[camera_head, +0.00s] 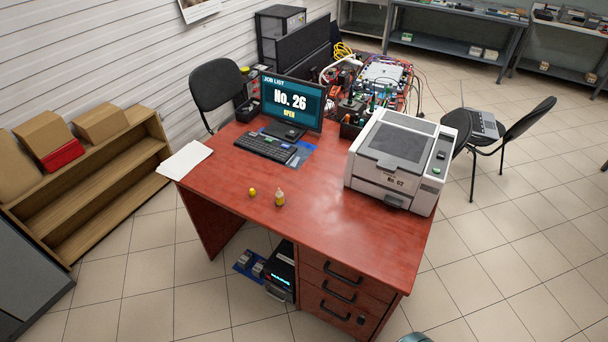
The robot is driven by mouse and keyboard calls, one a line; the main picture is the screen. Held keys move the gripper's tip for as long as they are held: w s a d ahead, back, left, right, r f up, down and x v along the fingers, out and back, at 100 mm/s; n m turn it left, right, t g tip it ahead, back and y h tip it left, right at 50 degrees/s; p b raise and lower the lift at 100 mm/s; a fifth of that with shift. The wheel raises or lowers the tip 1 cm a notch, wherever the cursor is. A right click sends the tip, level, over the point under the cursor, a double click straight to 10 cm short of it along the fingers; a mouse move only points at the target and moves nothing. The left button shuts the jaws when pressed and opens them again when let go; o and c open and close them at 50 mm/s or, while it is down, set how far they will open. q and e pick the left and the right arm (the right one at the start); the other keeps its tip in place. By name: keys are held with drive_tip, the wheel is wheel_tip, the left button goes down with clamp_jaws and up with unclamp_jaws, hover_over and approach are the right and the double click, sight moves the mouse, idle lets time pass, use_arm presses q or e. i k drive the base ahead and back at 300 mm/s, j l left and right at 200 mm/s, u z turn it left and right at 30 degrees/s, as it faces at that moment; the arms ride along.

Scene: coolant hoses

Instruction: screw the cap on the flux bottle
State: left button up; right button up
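A small yellow flux bottle (279,199) stands upright on the red-brown desk (330,225), near its front edge. Its top is narrow and pale. A small round yellow piece, which looks like the cap (252,192), lies on the desk just left of the bottle and apart from it. Neither of my grippers shows in the head view.
A keyboard (265,147) and a monitor (291,104) reading "No. 26 OPEN" stand behind the bottle. A printer (399,160) fills the desk's right side. White papers (184,160) lie at the left corner. The desk around the bottle and cap is clear.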

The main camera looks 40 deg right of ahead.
sight(279, 195)
drive_tip(key=i+j+z, duration=0.15)
drive_tip(key=z, duration=0.3)
drive_tip(key=i+j+z, duration=0.25)
drive_tip(key=z, duration=0.25)
drive_tip(key=i+j+z, duration=0.2)
drive_tip(key=z, duration=0.25)
drive_tip(key=i+j+z, duration=0.1)
drive_tip(key=j+z, duration=0.65)
drive_tip(key=z, duration=0.2)
